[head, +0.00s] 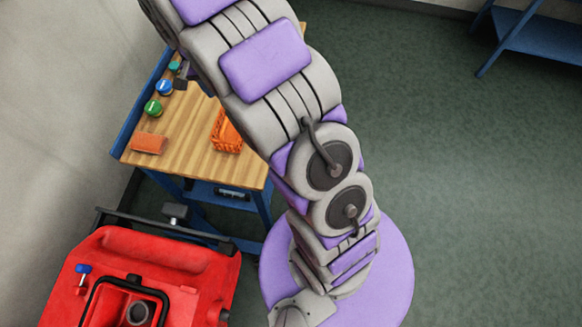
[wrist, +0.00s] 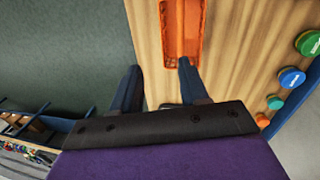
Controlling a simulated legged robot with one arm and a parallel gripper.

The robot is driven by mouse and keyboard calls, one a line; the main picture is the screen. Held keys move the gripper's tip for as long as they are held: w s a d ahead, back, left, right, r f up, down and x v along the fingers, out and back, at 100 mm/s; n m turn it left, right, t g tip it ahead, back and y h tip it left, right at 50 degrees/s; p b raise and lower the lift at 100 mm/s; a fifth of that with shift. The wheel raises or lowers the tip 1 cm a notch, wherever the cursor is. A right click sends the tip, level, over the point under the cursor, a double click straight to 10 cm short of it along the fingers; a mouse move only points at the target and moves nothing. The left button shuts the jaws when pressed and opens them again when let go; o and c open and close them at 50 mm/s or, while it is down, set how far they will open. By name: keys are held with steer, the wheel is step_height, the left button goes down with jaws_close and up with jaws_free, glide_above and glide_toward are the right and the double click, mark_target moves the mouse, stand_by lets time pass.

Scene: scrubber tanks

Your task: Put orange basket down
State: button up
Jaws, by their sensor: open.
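The orange basket (head: 226,131) sits on the wooden top of the workbench (head: 190,122), near its right edge in the head view. My arm passes in front of part of the bench there, and my gripper is out of sight in that view. In the wrist view the basket (wrist: 182,32) lies beyond my gripper (wrist: 158,80), running toward the top edge of the picture. The two dark fingers are spread apart with nothing between them but bench top and a bit of basket end. The right fingertip overlaps the basket's near end; I cannot tell whether it touches.
On the bench are an orange block (head: 149,143), a green-lidded jar (head: 153,107), a blue-lidded jar (head: 164,87) and a dark tool (head: 181,76). A red machine (head: 150,275) stands in front of the bench. Open green floor (head: 460,170) lies to the right.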

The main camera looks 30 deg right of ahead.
steer(key=s+d+r+n, duration=0.15)
steer(key=s+r, duration=0.25)
steer(key=s, duration=0.4)
steer(key=s+r+n, duration=0.2)
steer(key=s+r, duration=0.3)
steer(key=s, duration=0.3)
steer(key=s+a+n+y, duration=0.1)
steer(key=s+n, duration=0.3)
steer(key=s, duration=1.5)
steer(key=shift+s+a+r+y, duration=0.2)
steer(key=shift+s+r+y, duration=0.1)
steer(key=shift+s, duration=0.05)
steer(key=shift+n, duration=0.25)
step_height(320, 180, down, 3)
steer(key=b, duration=0.2)
steer(key=shift+r+b, duration=0.2)
steer(key=shift+b, duration=0.1)
